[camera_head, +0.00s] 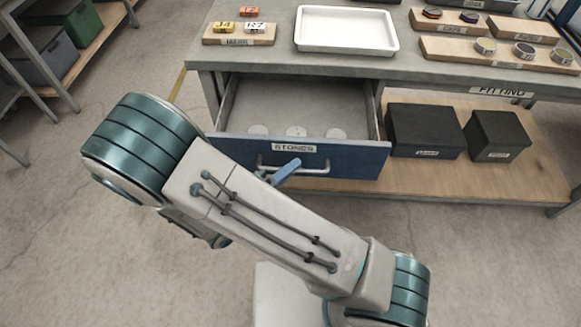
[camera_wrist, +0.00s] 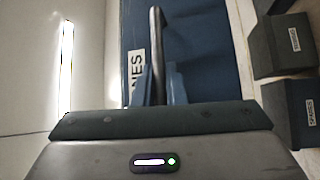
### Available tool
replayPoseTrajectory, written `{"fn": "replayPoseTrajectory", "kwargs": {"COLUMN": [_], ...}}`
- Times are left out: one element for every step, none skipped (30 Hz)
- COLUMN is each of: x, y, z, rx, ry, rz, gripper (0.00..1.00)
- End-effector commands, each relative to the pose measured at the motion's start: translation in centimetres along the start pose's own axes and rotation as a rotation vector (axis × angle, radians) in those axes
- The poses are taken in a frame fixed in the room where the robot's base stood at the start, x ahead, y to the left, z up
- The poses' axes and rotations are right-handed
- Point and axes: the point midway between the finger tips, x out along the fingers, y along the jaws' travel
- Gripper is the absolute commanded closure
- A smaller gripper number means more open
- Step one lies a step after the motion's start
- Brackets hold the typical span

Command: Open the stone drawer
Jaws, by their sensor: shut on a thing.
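The stone drawer (camera_head: 350,158) has a blue front labelled STONES and stands pulled out from under the bench. Its grey inside shows, with three pale round shapes (camera_head: 296,132) near the front. A metal bar handle (camera_head: 318,170) runs across the drawer front. My gripper (camera_head: 284,172) is at the left part of this handle, partly hidden behind my arm. In the wrist view, the two blue fingers of my gripper (camera_wrist: 162,86) are shut on the handle (camera_wrist: 156,30), one on each side of the bar. The drawer front (camera_wrist: 200,45) fills the middle there.
The bench top (camera_head: 270,72) holds a white tray (camera_head: 345,50) and wooden boards with small blocks and round pieces. Two dark boxes (camera_head: 425,118) (camera_head: 497,125) stand on the wooden lower shelf, right of the drawer.

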Motion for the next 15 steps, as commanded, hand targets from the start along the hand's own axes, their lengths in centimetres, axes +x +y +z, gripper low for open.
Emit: {"fn": "replayPoseTrajectory", "kwargs": {"x": [0.02, 0.01, 0.00, 0.00, -0.01, -0.01, -0.01, -0.01, -0.01, -0.01, -0.03, -0.13, -0.27, -0.47, -0.87], "y": [-0.06, -0.06, -0.05, -0.05, -0.05, -0.04, -0.04, -0.04, -0.03, -0.03, -0.04, -0.04, -0.05, -0.06, -0.07], "z": [0.08, 0.07, 0.06, 0.05, 0.04, 0.03, 0.03, 0.02, 0.01, 0.01, 0.01, -0.01, -0.02, -0.04, -0.06], "rx": [-0.002, -0.002, -0.002, -0.001, -0.001, -0.001, -0.001, -0.001, -0.001, -0.001, -0.001, -0.001, 0.000, 0.000, 0.001], "ry": [-0.002, -0.001, -0.001, -0.001, 0.000, 0.000, 0.000, 0.000, 0.000, 0.000, 0.001, 0.001, 0.001, 0.002, 0.003], "rz": [-0.001, -0.001, 0.000, 0.000, 0.000, 0.000, 0.000, 0.000, 0.000, 0.000, 0.000, 0.000, 0.000, -0.001, -0.001], "gripper": [0.84, 0.75, 0.68, 0.68, 0.68, 0.68, 0.68, 0.68, 0.68, 0.68, 0.68, 0.68, 0.68, 0.68, 0.68]}}
